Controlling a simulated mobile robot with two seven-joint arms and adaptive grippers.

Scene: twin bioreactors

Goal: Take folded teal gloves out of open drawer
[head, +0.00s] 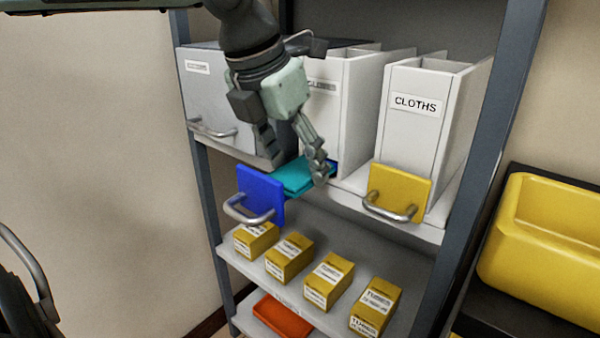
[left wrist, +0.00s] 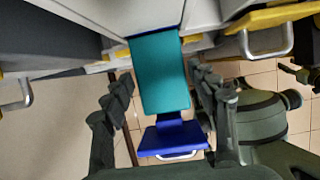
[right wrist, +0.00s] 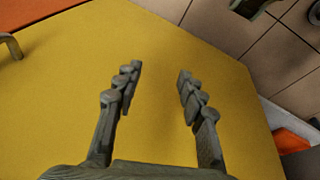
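The folded teal gloves (head: 302,177) lie flat in the pulled-out blue drawer (head: 262,194), on the shelf unit's middle shelf. In the left wrist view the teal gloves (left wrist: 158,75) show as a long flat block, with the blue drawer front (left wrist: 172,138) below them. My left gripper (head: 297,172) is open, pointing down over the drawer, its fingers on either side of the gloves. In its wrist view the fingers (left wrist: 165,88) stand apart with a gap to the gloves. My right gripper (right wrist: 157,85) is open and empty above a yellow surface (right wrist: 205,125).
A white bin labelled CLOTHS (head: 411,130) with a yellow front (head: 400,190) stands right of the drawer. A grey bin (head: 212,95) is on the left. Several yellow boxes (head: 289,259) sit on the shelf below. A yellow tub (head: 545,255) is at right.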

